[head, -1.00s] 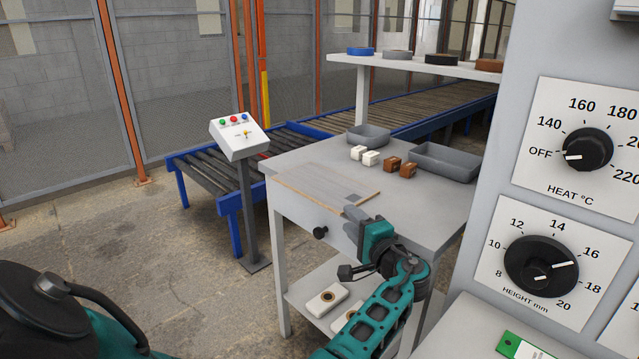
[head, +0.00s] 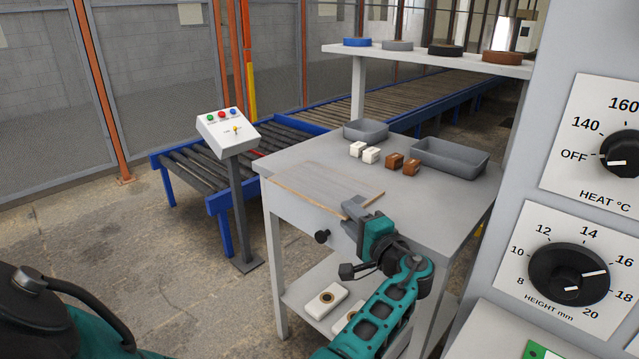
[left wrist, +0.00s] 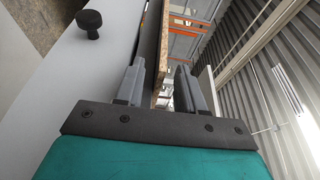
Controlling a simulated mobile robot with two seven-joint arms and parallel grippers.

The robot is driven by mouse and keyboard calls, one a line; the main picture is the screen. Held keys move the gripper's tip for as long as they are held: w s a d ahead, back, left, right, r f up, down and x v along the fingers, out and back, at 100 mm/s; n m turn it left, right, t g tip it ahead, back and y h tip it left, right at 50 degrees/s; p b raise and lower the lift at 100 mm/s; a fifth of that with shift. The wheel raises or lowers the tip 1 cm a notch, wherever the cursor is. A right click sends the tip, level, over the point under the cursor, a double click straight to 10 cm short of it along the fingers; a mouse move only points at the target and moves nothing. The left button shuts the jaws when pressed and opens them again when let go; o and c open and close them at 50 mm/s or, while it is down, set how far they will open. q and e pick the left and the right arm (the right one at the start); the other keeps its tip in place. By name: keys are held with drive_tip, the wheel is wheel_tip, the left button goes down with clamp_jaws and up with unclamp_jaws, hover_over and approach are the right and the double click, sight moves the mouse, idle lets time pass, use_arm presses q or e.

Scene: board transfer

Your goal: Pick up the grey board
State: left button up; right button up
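The grey board (head: 322,184) lies flat on the light grey table (head: 440,208), with a wood-coloured edge along its near side. My left gripper (head: 350,213) is at the board's near right corner, at the table's front edge. In the left wrist view the board's thin edge (left wrist: 161,62) shows between the two fingers of my left gripper (left wrist: 158,84). The fingers are apart, with a visible gap on each side of the edge, so the gripper looks open. The finger below the board is mostly hidden in the head view. My right gripper is not in view.
White blocks (head: 364,152), brown blocks (head: 403,164) and grey trays (head: 449,157) stand behind the board. A drawer knob (head: 322,236) sticks out of the table front. A control post (head: 228,132) and a roller conveyor (head: 190,175) stand left. A dial panel (head: 570,270) is close right.

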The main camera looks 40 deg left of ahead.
use_arm(q)
drive_tip(key=shift+a, duration=0.15)
clamp_jaws()
idle(0.4)
